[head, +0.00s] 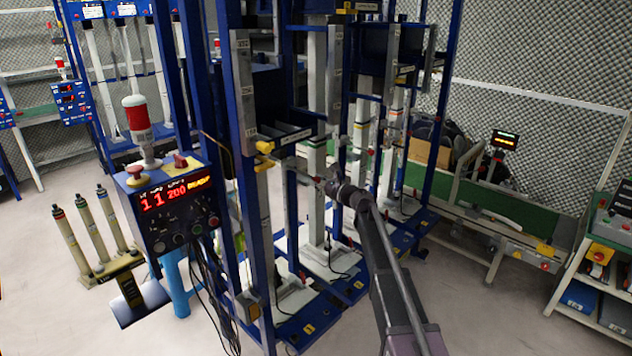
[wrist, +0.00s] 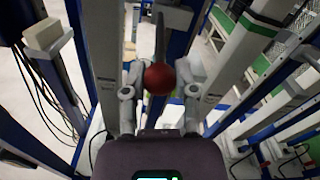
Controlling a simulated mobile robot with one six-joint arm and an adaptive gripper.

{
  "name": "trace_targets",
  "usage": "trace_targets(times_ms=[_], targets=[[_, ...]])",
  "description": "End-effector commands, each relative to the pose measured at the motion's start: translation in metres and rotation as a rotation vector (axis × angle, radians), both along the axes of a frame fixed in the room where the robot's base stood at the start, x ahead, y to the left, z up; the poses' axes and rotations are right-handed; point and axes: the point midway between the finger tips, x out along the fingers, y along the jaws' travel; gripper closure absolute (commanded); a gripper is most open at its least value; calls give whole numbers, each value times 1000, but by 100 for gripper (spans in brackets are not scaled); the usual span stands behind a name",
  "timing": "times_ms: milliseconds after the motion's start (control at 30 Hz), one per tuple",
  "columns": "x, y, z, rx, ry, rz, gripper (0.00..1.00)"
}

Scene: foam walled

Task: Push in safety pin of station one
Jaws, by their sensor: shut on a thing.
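The safety pin shows in the wrist view as a red ball knob (wrist: 159,79) with a thin grey rod (wrist: 160,38) running away from it toward the blue frame. My gripper (wrist: 160,82) has a grey finger on each side of the knob and is shut on it. In the head view my gripper (head: 338,187) reaches in among the uprights of the blue test rack (head: 250,200), beside a white column (head: 316,200). The knob is too small to make out clearly there. I cannot tell how deep the rod sits.
A control box (head: 172,205) with a red display and a red-white beacon (head: 137,122) stands at the left. Spare cylinders (head: 90,235) stand on a rack beside it. Cables (head: 215,290) hang below the box. A green conveyor (head: 500,215) runs at the right. Front floor is clear.

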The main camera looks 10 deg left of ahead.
Motion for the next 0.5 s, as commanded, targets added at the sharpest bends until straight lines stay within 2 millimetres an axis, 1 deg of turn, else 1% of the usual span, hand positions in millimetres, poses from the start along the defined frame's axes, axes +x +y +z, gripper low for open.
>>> trace_targets(times_ms=[67,167,400,500], targets=[[5,3,0,1,0,-2,100],[14,14,0,2,0,-1,100],[46,53,0,2,0,-1,100],[55,64,0,1,0,-3,100]])
